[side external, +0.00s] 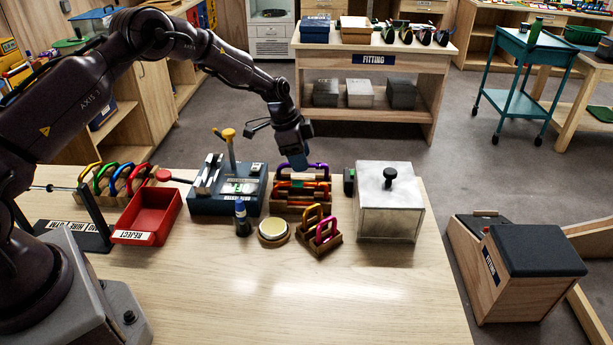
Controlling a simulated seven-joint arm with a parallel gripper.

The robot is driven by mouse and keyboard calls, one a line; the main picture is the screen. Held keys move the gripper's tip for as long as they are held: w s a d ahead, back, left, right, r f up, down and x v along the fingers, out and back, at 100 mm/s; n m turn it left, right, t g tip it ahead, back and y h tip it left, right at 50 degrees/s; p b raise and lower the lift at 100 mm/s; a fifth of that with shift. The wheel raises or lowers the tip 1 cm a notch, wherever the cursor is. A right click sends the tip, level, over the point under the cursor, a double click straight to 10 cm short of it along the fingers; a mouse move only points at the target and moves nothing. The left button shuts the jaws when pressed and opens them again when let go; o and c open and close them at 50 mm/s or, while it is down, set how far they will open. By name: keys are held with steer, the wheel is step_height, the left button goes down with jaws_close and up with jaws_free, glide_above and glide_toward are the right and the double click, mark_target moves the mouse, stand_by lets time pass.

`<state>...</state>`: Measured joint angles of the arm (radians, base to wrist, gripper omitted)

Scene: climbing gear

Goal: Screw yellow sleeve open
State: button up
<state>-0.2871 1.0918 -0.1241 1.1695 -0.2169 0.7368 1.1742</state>
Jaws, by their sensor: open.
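My gripper (297,160) points down over the back of a wooden holder (287,209) with purple and orange carabiners (297,184). Its fingers are small and dark here, and I see nothing held between them. I cannot tell whether it touches the purple carabiner. A rack at the left holds another yellow carabiner (87,173) beside green, blue and red ones. The sleeves are too small to make out, so I cannot tell which is the yellow sleeve.
A dark blue fixture (225,200) with a yellow-topped lever stands left of the holder. Nearby are a red REJECT tray (150,217), a blue-capped bottle (242,220), a round tin (273,230) and a lidded clear box (390,205). The table front (300,300) is clear.

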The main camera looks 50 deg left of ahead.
steer(key=shift+w+a, duration=0.7)
steer(key=shift+w, duration=0.05)
steer(key=shift+f, duration=0.2)
stand_by(0.3)
steer(key=shift+f, duration=1.25)
steer(key=shift+s, duration=0.1)
steer(key=shift+s+d, duration=0.75)
steer(key=shift+d, duration=0.1)
steer(key=shift+r, duration=0.1)
steer(key=shift+w+a+r, duration=0.15)
steer(key=shift+w+r, duration=0.05)
steer(key=shift+r, duration=0.5)
steer(key=shift+w+a+r, duration=0.1)
steer(key=shift+w+r, duration=0.05)
steer(key=shift+r, duration=0.5)
